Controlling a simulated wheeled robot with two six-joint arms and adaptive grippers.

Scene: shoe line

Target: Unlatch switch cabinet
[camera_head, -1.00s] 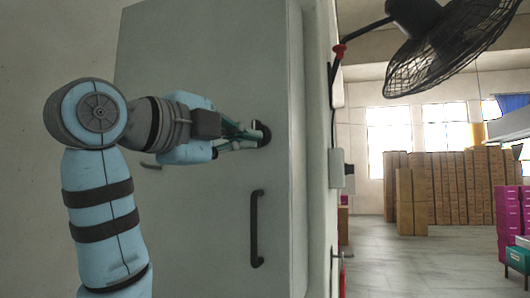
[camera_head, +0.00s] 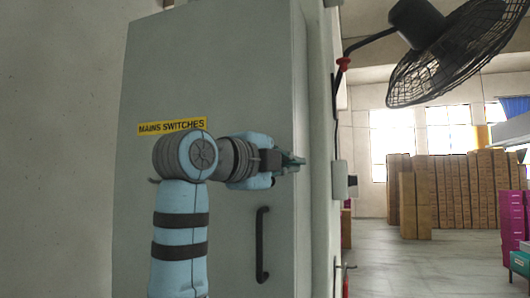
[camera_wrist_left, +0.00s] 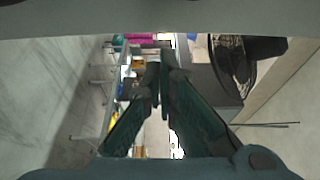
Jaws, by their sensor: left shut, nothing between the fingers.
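The grey switch cabinet (camera_head: 215,62) fills the middle of the head view, its front door looking shut. A yellow "MAINS SWITCHES" label (camera_head: 172,127) is on the door. A dark vertical handle (camera_head: 262,245) sits low on its right side. The round dark latch is hidden, apparently behind my left gripper. My left gripper (camera_head: 298,162) is shut and empty, with its fingertips by the door's right edge, above the handle. I cannot tell whether it touches the cabinet. The wrist view shows the fingers (camera_wrist_left: 159,75) meeting at the tips. My right gripper is not in view.
A black fan (camera_head: 440,45) is mounted on the wall at upper right. A small grey box (camera_head: 341,180) is on the wall beside the cabinet. Stacked brown cartons (camera_head: 450,190) stand far back. The floor (camera_head: 410,265) at right is open.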

